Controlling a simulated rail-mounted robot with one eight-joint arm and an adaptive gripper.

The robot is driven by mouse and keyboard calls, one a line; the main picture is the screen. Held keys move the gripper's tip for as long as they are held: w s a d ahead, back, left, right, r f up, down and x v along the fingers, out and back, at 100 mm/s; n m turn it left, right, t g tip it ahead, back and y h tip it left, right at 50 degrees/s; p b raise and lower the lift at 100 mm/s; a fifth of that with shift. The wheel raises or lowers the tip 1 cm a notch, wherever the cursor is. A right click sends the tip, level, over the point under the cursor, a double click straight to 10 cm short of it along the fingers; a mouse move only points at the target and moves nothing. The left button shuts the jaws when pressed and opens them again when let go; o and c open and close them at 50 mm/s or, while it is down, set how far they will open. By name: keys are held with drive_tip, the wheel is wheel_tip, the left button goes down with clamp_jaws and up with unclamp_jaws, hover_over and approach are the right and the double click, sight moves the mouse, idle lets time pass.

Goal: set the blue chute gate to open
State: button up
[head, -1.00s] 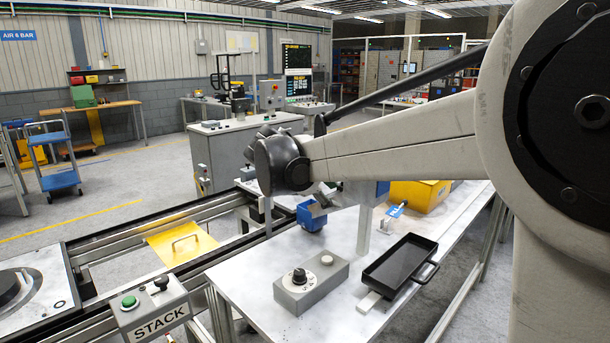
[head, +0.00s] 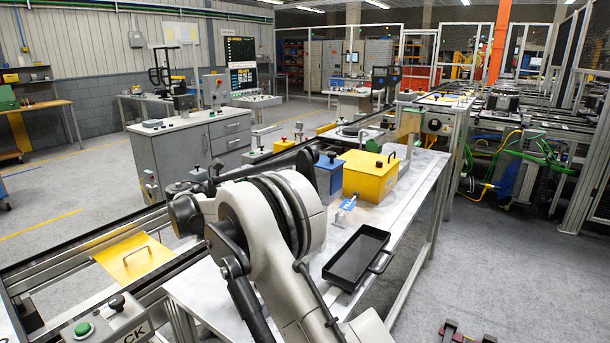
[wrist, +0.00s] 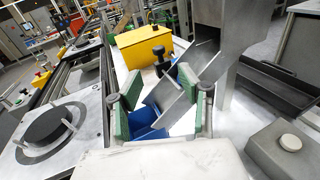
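In the wrist view a sloping grey metal chute (wrist: 172,104) comes down from a square metal column. A black knob (wrist: 160,54) stands behind the chute, in front of the yellow box. I cannot tell for sure which part is the blue gate or how it is set. My gripper (wrist: 158,94) is open, with a green-padded finger on each side of the chute's lower end; contact cannot be told. A blue box (head: 328,180) there adjoins the yellow box.
The yellow box (head: 371,180) stands further along the white table (head: 412,190). A black tray (head: 357,256) lies near its right edge.

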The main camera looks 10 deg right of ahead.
drive_tip(key=shift+h, duration=0.3)
drive_tip(key=x, duration=0.9)
drive_tip(key=p+x, duration=0.1)
drive_tip(key=x, duration=0.3)
drive_tip(key=shift+w+f, duration=0.35)
drive_tip(key=shift+f, duration=0.05)
clamp_jaws()
drive_tip(key=shift+d, duration=0.1)
